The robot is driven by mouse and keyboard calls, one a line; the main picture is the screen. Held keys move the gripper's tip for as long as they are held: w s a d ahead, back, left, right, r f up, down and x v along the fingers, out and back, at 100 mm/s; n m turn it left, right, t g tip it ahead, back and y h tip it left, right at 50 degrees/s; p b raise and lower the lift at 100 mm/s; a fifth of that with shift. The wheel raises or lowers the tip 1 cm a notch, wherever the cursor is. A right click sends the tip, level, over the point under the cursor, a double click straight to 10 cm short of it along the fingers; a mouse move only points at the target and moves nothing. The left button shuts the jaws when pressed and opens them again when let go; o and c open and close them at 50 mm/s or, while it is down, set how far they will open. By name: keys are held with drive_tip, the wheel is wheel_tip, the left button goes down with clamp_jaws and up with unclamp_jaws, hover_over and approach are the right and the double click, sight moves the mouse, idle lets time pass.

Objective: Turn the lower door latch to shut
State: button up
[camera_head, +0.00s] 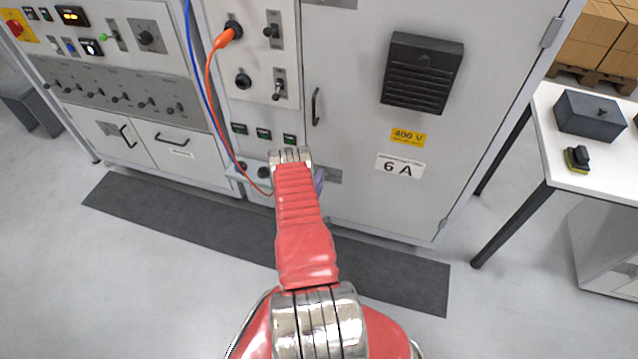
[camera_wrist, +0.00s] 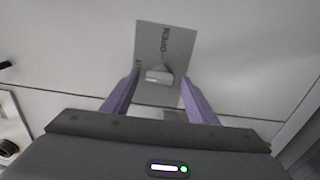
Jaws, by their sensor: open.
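The lower door latch (camera_wrist: 159,77) is a small light-grey piece on a darker grey plate (camera_wrist: 165,45) in the wrist view. The plate carries dark lettering that looks like OPEN, turned in the picture, and a second word too cut off to read. My gripper (camera_wrist: 158,78) is open, with one purple finger on each side of the latch; I cannot tell whether either touches it. In the head view, part of the plate (camera_head: 332,176) shows low on the cabinet door (camera_head: 345,75). My red arm hides the latch there, and one finger (camera_head: 319,181) shows beside the arm.
A door handle (camera_head: 316,106) is above the latch. A white table (camera_head: 560,160) with a dark box (camera_head: 590,115) stands right. A dark mat (camera_head: 390,275) lies before the cabinets.

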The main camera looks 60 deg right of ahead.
drive_tip(key=s+a, duration=0.2)
drive_tip(key=a, duration=1.1)
drive_tip(key=shift+a, duration=0.3)
drive_tip(key=shift+s, duration=0.1)
